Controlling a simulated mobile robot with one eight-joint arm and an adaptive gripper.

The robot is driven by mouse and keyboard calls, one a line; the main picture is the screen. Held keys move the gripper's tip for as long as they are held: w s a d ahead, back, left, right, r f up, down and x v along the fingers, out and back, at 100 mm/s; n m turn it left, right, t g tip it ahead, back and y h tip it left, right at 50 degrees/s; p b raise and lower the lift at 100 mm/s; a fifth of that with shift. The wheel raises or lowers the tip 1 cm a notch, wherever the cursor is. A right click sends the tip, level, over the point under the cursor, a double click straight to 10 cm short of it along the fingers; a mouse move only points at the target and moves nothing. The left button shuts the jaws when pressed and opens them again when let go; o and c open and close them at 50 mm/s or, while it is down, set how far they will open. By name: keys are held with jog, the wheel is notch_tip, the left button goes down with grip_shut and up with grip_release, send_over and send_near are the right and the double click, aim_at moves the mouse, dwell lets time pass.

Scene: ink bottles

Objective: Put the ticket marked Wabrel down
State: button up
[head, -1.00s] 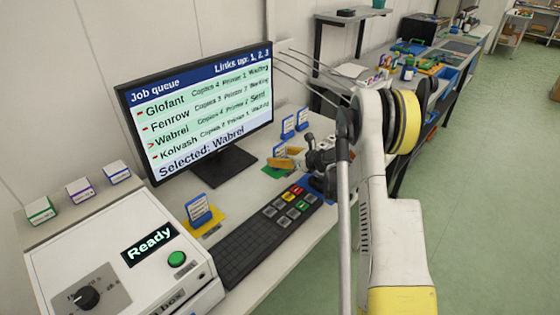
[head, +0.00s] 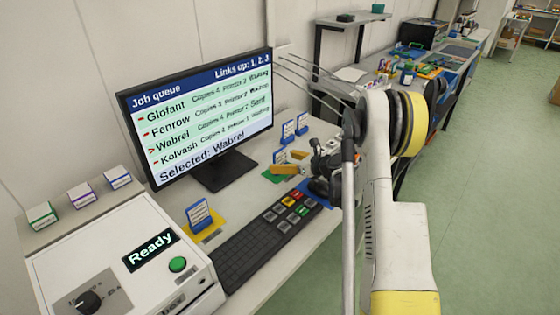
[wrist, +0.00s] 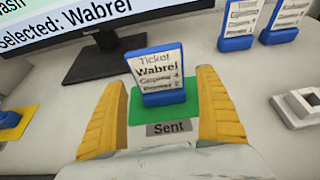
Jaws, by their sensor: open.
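The Wabrel ticket (wrist: 159,75) is a white card in a blue base. In the wrist view it stands upright, leaning back slightly, on a green mat (wrist: 190,117) labelled "Sent". It also shows small in the head view (head: 279,157). My gripper (wrist: 161,82) is open. Its two yellow fingers are on either side of the ticket, with a gap visible on each side. In the head view my gripper (head: 292,162) is low over the desk, right of the ticket. The monitor (head: 200,115) reads "Selected: Wabrel", and the Wabrel row shows "Sent".
Two more blue-based tickets (wrist: 238,25) (wrist: 285,20) stand behind to the right. Another ticket (head: 199,213) stands on a yellow mat (head: 211,233). A keyboard (head: 250,245) lies in front. A white machine (head: 110,255) showing "Ready" is at the left.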

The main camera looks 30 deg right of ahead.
jog(key=p+v, duration=0.2)
jog(key=v, duration=0.7)
jog(key=shift+s+r, duration=0.15)
jog(key=shift+r, duration=0.1)
jog(key=s+a+r+n+g+h, duration=0.15)
jog(key=s+a+r+n, duration=0.25)
jog(key=a+r+n, duration=0.4)
jog(key=s+a+r+n+g, duration=0.35)
jog(key=a+r+n, duration=0.3)
jog(key=a, duration=0.35)
jog(key=s+a+r+n+h, duration=0.1)
jog(key=s+a+n, duration=0.2)
jog(key=s+n, duration=0.5)
jog(key=s+a+r+n+h, duration=0.1)
jog(key=s+a+n, duration=0.3)
jog(key=s+n, duration=0.5)
jog(key=s+h, duration=0.1)
jog(key=s, duration=0.3)
jog(key=shift+s+g, duration=0.2)
jog(key=shift+g, duration=0.1)
jog(key=shift+n, duration=0.25)
